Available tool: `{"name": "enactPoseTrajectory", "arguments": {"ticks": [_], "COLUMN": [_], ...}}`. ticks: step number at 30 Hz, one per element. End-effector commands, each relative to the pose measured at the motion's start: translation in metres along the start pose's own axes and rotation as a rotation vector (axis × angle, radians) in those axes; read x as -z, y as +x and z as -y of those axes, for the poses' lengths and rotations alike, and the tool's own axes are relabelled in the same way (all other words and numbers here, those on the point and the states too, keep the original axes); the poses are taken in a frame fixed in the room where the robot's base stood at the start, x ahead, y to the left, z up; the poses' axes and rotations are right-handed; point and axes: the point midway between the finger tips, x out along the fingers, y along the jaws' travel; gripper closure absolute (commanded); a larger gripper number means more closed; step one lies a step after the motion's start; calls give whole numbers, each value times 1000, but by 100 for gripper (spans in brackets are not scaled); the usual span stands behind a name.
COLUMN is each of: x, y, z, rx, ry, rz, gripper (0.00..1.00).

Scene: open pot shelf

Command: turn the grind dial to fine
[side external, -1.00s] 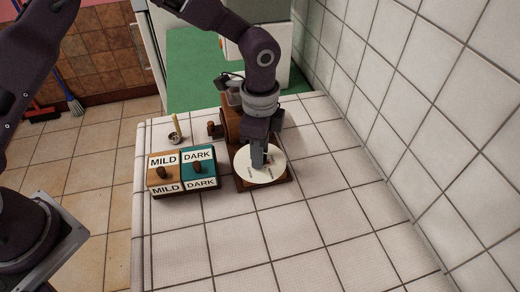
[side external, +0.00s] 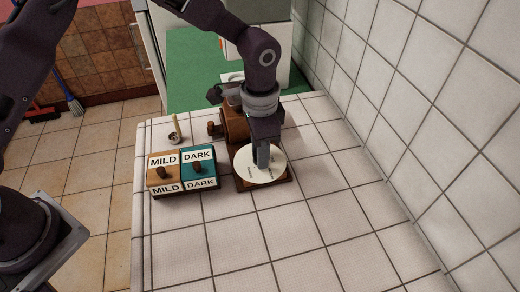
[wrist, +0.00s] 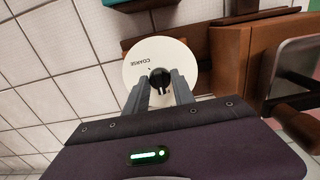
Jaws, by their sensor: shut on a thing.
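The grind dial (side external: 276,171) is a white round disc on a brown wooden base (side external: 247,188) at the right of the counter group. In the wrist view the dial (wrist: 136,67) shows the word COARSE, upside down, and a dark knob (wrist: 159,76) at its middle. My gripper (side external: 263,164) points down onto the dial from above. In the wrist view my gripper's two fingers (wrist: 160,88) sit either side of the knob and are shut on it. Other markings on the dial are too small or hidden by the fingers to read.
A tan MILD box (side external: 158,174) and a teal DARK box (side external: 207,171), each with a knob on top, stand left of the dial. A small pale-handled tool (side external: 175,130) lies behind them. A brown wooden body (side external: 234,124) stands behind the dial. The front counter is clear.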

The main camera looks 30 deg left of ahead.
Motion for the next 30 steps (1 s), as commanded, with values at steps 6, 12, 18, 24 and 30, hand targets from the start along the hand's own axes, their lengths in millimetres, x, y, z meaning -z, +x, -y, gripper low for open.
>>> {"name": "enactPoseTrajectory", "arguments": {"ticks": [6, 12, 18, 24, 30], "x": [1, 1, 0, 0, 1], "y": [-1, -1, 0, -2, -38], "z": [0, 0, 0, 0, 1], "rx": [0, 0, 0, 0, 2], "ry": [-5, -5, -4, -4, -5], "rz": [-3, -3, -2, -2, -5], "gripper": [100, 66, 48, 48, 48]}}
